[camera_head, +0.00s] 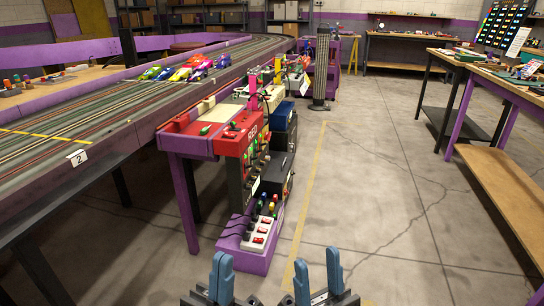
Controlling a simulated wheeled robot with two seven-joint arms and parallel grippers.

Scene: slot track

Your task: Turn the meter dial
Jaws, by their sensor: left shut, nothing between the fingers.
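I cannot make out a meter dial for certain; the fittings on the control stations are too small to tell. The nearest station is a red box marked RED (238,138) at the track's side, with a dark front panel (240,180) carrying small coloured parts. My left gripper (221,268) is at the bottom of the view, its blue fingers together and empty. My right gripper (318,272) is just right of it, its blue fingers apart with bare floor between them. Both are in front of the station and look clear of it.
The slot track (60,130) with several toy cars (188,68) runs along the left. A low purple base with a power strip (257,237) stands below the red station. A dark pillar (321,65) stands farther back. Workbenches (505,85) line the right; the floor (390,200) between is clear.

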